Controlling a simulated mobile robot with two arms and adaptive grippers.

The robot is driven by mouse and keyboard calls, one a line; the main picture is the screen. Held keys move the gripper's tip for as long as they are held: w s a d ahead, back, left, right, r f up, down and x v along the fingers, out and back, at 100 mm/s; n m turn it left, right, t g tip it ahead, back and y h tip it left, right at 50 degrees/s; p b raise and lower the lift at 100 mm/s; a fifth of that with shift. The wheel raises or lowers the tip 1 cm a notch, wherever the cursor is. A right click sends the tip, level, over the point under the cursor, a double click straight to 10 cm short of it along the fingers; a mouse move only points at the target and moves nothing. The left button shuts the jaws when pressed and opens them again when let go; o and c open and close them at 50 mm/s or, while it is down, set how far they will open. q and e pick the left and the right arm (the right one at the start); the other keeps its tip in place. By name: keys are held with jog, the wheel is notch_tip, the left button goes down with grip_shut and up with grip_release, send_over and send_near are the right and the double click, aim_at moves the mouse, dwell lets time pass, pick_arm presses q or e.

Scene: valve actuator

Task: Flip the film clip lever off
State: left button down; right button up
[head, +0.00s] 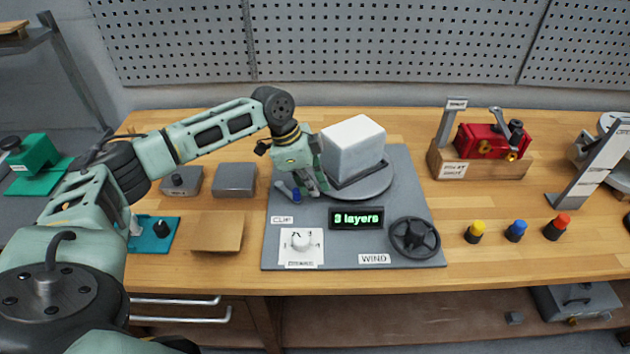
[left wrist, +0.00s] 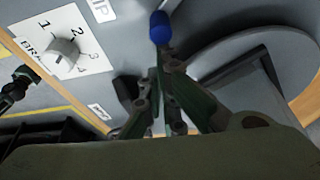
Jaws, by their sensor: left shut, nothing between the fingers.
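The film clip lever has a blue tip (head: 296,194) and stands by the CLIP label (head: 283,220) on the grey panel, left of the round turntable. My left gripper (head: 315,188) is shut and empty, low over the panel just right of the blue tip. In the left wrist view its fingers (left wrist: 160,75) are close to the lever's stem; I cannot tell whether they touch. My right gripper is not in view.
A white block (head: 353,147) sits on the turntable (head: 372,188) right of the gripper. A "3 layers" display (head: 357,218), a numbered dial (head: 301,240) and a black WIND handwheel (head: 414,237) are on the panel. Grey boxes (head: 235,180) stand left; coloured buttons (head: 516,231) stand right.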

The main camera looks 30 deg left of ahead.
pick_arm(q)
jog(key=shift+s+a+r+m+g+p, duration=0.1)
jog(key=shift+s+m+g+p, duration=0.05)
jog(key=shift+s+m+p, duration=0.2)
jog(key=shift+s+a+r+m+g+p, duration=0.15)
jog(key=shift+s+m+p, duration=0.1)
jog(key=shift+s+m, duration=0.15)
jog(key=shift+s+a+f+m+g+p, duration=0.15)
jog(key=shift+s+m+p, duration=0.15)
jog(key=shift+s+m, duration=0.15)
jog(key=shift+s+a+m+g+p, duration=0.15)
jog(key=shift+s+m+p, duration=0.1)
jog(key=shift+s+m, duration=0.2)
jog(key=s+m, duration=0.1)
jog(key=s+a+m+g+p, duration=0.1)
jog(key=m, duration=0.1)
jog(key=shift+s+a, duration=0.1)
jog(key=shift+s, duration=0.2)
jog(key=shift+s+a+f, duration=0.1)
jog(key=shift+s+p, duration=0.5)
jog(key=shift+p, duration=0.1)
jog(key=shift+s, duration=0.3)
jog(key=shift+w, duration=0.1)
